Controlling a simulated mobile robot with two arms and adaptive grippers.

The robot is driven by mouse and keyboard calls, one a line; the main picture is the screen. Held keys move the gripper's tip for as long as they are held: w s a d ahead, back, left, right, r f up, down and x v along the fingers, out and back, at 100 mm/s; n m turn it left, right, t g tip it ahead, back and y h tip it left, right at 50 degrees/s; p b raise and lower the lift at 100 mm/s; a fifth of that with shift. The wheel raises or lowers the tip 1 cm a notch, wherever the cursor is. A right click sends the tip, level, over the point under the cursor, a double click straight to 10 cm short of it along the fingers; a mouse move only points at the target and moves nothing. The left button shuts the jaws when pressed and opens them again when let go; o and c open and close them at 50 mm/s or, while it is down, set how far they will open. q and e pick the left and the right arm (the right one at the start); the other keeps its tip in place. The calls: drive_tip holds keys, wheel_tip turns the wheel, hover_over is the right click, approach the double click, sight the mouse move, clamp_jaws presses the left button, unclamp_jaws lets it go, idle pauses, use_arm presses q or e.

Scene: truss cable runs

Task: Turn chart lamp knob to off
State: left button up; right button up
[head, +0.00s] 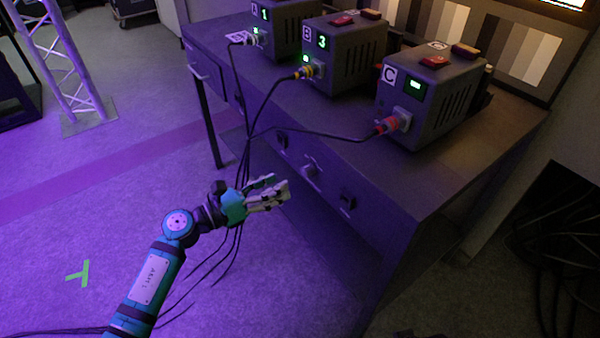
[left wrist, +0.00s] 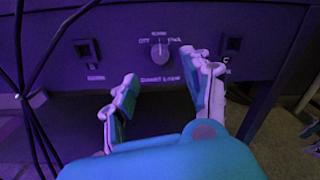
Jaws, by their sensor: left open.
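A pale round knob (head: 310,170) sits on the front panel of the dark desk (head: 440,190). In the left wrist view the knob (left wrist: 159,50) has small lettering above, beside and below it, too blurred to read surely. Its pointer seems to point up. My left gripper (head: 279,190) is open and empty in front of the desk, apart from the knob. In the left wrist view its fingers (left wrist: 160,78) are spread, with the knob above and beyond the gap between them.
Dark switches flank the knob, one on the left (left wrist: 87,49) and one on the right (left wrist: 232,45). Boxes A (head: 290,30), B (head: 345,55) and C (head: 432,95) stand on the desk. Black cables (head: 243,130) hang over its front edge near my left arm. The floor at left is mostly clear.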

sight(303, 172)
use_arm(q)
drive_tip(key=x, duration=0.6)
drive_tip(key=shift+w+d, duration=0.1)
drive_tip(key=shift+d, duration=0.05)
drive_tip(key=shift+w+d, duration=0.35)
drive_tip(key=shift+d, duration=0.2)
use_arm(e)
drive_tip(key=shift+s+r, duration=0.1)
drive_tip(key=shift+r, duration=0.65)
drive_tip(key=shift+s, duration=0.1)
use_arm(q)
drive_tip(key=shift+c, duration=0.4)
use_arm(e)
drive_tip(key=shift+f, duration=0.1)
use_arm(q)
drive_tip(key=c, duration=0.9)
clamp_jaws()
use_arm(e)
drive_tip(key=shift+w, duration=0.2)
